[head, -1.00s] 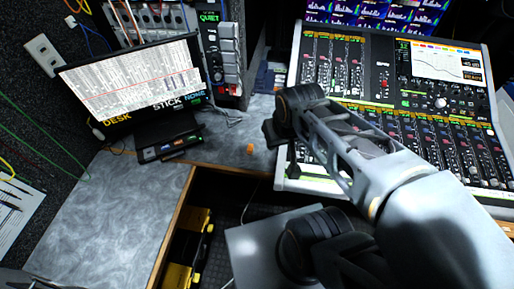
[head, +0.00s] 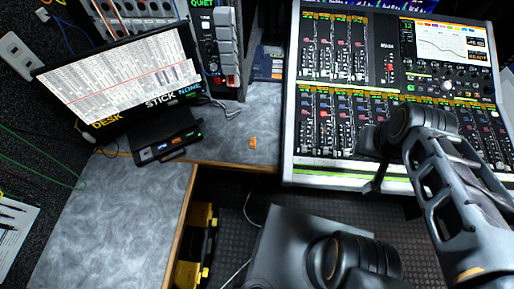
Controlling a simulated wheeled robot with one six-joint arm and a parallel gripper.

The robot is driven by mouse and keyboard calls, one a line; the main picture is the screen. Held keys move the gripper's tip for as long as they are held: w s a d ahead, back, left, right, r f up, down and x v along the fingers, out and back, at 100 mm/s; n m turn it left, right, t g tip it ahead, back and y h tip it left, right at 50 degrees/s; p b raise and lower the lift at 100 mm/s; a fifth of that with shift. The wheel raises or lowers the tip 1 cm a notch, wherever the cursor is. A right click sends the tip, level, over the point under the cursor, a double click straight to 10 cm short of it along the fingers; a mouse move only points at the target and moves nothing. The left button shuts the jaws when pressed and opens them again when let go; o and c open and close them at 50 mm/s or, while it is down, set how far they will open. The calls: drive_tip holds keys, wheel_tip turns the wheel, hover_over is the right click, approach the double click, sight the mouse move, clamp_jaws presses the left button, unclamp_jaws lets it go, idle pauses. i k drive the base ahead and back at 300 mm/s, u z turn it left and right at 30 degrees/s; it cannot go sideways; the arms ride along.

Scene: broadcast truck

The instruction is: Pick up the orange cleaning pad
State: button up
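The orange cleaning pad (head: 253,143) is a tiny orange piece on the grey desktop (head: 228,130), between the monitor and the mixing console. Its top and sides are too small to make out in detail. My gripper (head: 372,163) is to the right of the pad, well apart from it, over the front edge of the mixing console. It is dark and seen from behind the wrist, so the gap between its fingers does not show clearly. I see nothing held in it.
The mixing console (head: 300,168) stands right of the pad. The monitor (head: 125,75) and a small black box (head: 166,146) stand left. A rack (head: 222,45) is behind. The desk's wooden front edge (head: 235,166) runs just before the pad. The left desktop (head: 110,215) is mostly clear.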

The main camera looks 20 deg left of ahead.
sight(253, 145)
drive_tip(key=k, duration=0.35)
drive_tip(key=u, duration=1.35)
drive_tip(key=i, duration=0.5)
